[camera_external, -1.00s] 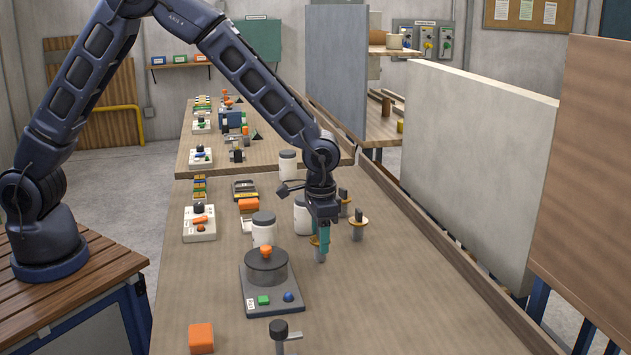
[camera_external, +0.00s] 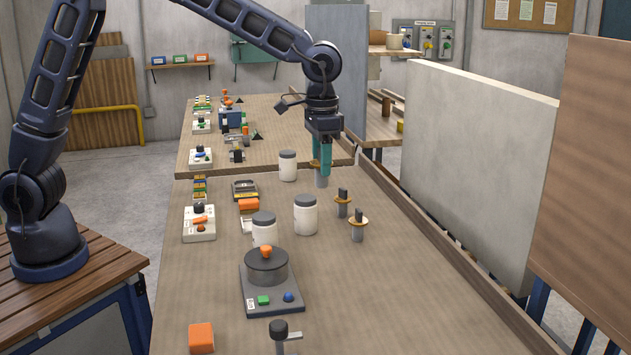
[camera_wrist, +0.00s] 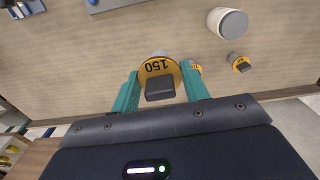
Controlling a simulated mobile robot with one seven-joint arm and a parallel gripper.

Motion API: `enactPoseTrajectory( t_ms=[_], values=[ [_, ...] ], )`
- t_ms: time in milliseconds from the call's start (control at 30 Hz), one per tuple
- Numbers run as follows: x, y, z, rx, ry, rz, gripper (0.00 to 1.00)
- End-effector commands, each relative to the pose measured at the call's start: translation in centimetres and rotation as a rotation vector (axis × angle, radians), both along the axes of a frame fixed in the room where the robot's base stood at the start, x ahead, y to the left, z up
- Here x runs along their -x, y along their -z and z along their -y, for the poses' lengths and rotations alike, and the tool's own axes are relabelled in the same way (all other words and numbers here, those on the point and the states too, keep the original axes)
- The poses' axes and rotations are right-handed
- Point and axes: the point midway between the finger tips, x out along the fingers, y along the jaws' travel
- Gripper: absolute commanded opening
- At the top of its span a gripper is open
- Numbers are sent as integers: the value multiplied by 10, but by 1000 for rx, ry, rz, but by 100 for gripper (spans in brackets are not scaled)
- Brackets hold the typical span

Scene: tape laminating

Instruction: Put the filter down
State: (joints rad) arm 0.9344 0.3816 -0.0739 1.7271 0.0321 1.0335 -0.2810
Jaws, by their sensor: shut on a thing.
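My gripper (camera_external: 321,160) has teal fingers pointing down and is shut on a filter (camera_external: 321,178). The held filter has a grey cylindrical body and an orange-yellow collar. The filter looks upright at the far right of the near table. I cannot tell whether its base touches the tabletop. Two similar filters, one (camera_external: 342,204) and another (camera_external: 358,227), stand nearer, apart from it.
A white jar (camera_external: 305,214) stands nearest the filters; two more, one (camera_external: 288,165) and another (camera_external: 264,229), stand left. A grey device with a round drum (camera_external: 266,268) sits nearer. The wooden table (camera_external: 400,300) is clear at the front right. A raised rail (camera_external: 425,240) runs along its right edge.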

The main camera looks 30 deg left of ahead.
Motion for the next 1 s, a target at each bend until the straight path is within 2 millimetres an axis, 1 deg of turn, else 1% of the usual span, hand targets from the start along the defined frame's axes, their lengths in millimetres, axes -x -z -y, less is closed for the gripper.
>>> enactPoseTrajectory(
  t_ms=[67, 167, 400, 533, 667, 767, 867, 1000],
  values=[
    [-3, -3, 7, -1, 3, -1, 22],
    [-11, -6, 23, -1, 11, 1, 22],
    [-37, -7, 76, -1, 33, 1, 22],
    [-48, -7, 96, -2, 41, 2, 22],
    [-54, -7, 108, -2, 45, 2, 22],
    [-56, -1, 111, -4, 46, 1, 22],
    [-56, 13, 112, -4, 47, 1, 22],
    [-55, 43, 112, -6, 47, 0, 22]
  ],
)
